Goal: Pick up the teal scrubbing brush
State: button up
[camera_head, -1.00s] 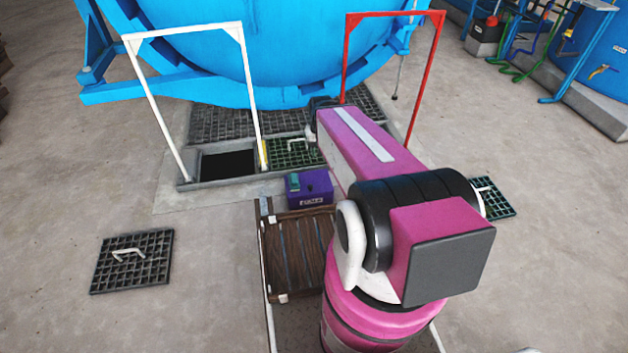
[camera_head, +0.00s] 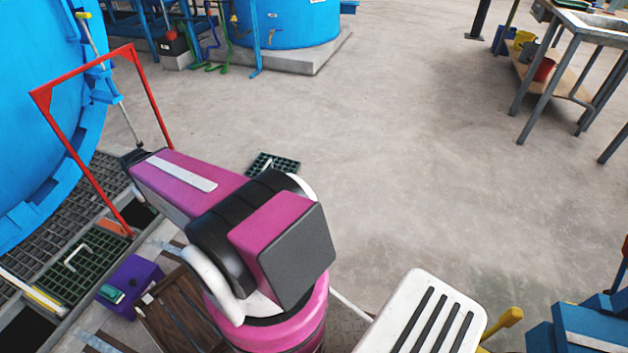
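A small teal object (camera_head: 110,293), which looks like the scrubbing brush, lies on top of the purple box (camera_head: 134,279) at the lower left. Its bristles cannot be made out. My magenta arm reaches toward the upper left, past the box. The dark end of the arm, where my gripper (camera_head: 132,158) is, shows near the red frame, apart from the teal object. The fingers are too small and hidden to tell whether they are open or shut.
A red frame (camera_head: 73,146) stands by the floor grates and the big blue vessel (camera_head: 35,110). A brown slatted crate (camera_head: 183,318) is beside the purple box. A loose green grate (camera_head: 273,164) lies on the floor. A white slatted top (camera_head: 425,318) is at lower right. The middle floor is clear.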

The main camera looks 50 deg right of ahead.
aim_at(107, 292)
jog(key=z, duration=1.05)
jog(key=u, duration=1.9)
